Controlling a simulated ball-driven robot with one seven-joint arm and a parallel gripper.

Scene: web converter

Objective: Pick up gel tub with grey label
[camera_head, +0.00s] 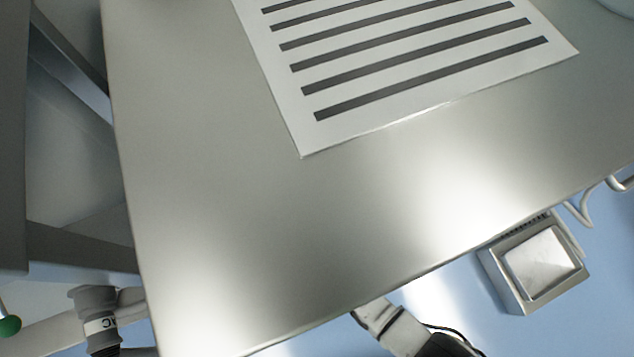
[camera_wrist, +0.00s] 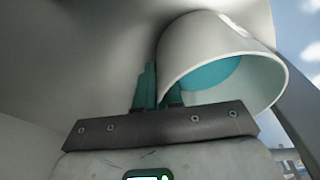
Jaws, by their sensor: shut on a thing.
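A white round tub (camera_wrist: 225,50) with blue-green gel inside shows in the wrist view, tilted with its open mouth facing the camera. A small pale patch is on its outer wall near the top; I cannot tell if it is a grey label. My gripper (camera_wrist: 160,88) has dark teal fingers and is shut on the tub at the left side of its rim. One finger is outside the wall; the other is partly hidden by shade at the rim, and I cannot tell if it is inside. Neither tub nor gripper jaws show in the head view.
A brushed steel table (camera_head: 210,190) fills most of the head view, its front and middle bare. A white sheet with dark stripes (camera_head: 400,60) lies at the back. A metal box (camera_head: 535,262) with a cable is beyond the lower right edge, above blue floor.

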